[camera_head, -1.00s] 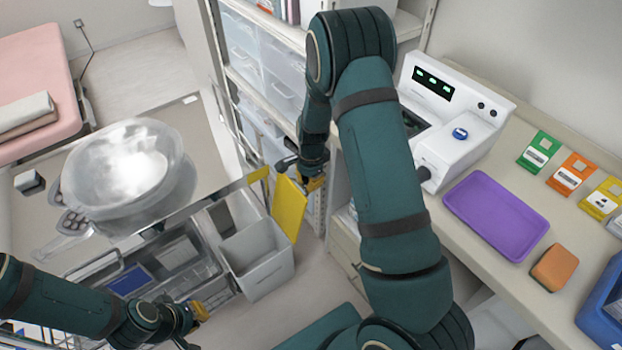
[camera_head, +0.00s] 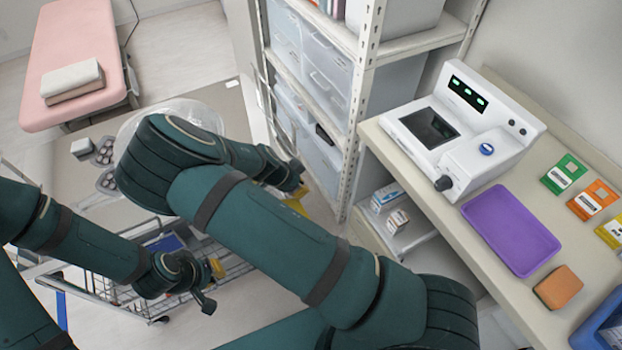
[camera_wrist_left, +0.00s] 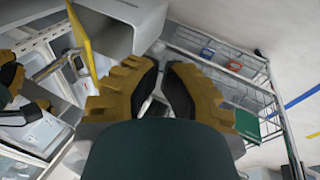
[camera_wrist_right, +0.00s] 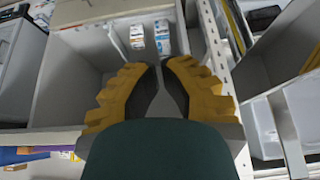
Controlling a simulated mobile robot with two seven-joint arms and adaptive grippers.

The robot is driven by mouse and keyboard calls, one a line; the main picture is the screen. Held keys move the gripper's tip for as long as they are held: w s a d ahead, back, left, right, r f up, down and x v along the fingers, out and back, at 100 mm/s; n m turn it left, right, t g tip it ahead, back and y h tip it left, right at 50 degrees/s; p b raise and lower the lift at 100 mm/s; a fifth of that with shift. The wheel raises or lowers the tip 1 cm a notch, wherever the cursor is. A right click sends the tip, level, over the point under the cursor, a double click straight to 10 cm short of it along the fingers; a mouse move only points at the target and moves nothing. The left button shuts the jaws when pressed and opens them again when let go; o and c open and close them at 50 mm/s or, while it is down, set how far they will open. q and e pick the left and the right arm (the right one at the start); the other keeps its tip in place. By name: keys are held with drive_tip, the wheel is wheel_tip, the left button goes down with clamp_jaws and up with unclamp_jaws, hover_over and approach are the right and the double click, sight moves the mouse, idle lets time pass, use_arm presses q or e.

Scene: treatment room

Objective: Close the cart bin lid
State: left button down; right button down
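The yellow lid (camera_head: 297,204) shows only as a sliver below my right gripper in the head view. In the left wrist view, the yellow lid (camera_wrist_left: 82,42) stands tilted at the side of the grey cart bin (camera_wrist_left: 135,25), away from its opening. The bin is hidden behind my right arm in the head view. My right gripper (camera_head: 292,176) is open and empty, above or beside the lid; contact cannot be told. My left gripper (camera_head: 210,286) is open and empty, low at the cart's near side. In the left wrist view, it faces the bin from apart.
The cart top (camera_head: 60,160) holds a clear bowl (camera_head: 185,108), mostly behind my right arm. A shelf rack (camera_head: 365,110) stands close beyond my right gripper. A counter (camera_head: 420,185) at right bears a white device (camera_head: 465,135) and a purple tray (camera_head: 510,230). Floor shows below the cart.

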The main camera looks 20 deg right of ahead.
drive_tip(key=a+f+b, duration=0.1)
drive_tip(key=a, duration=0.2)
drive_tip(key=a+f+b, duration=0.1)
drive_tip(key=a+f, duration=0.1)
drive_tip(key=a, duration=0.1)
drive_tip(key=a+f+b, duration=0.1)
drive_tip(key=a, duration=0.3)
drive_tip(key=shift+s+f, duration=0.3)
drive_tip(key=shift+s, duration=0.05)
drive_tip(key=a+f+b, duration=0.6)
drive_tip(key=f+b, duration=0.1)
drive_tip(key=f, duration=0.2)
drive_tip(key=shift+s+a, duration=0.2)
drive_tip(key=shift+s, duration=0.05)
drive_tip(key=shift+f, duration=0.1)
drive_tip(key=shift+a, duration=0.1)
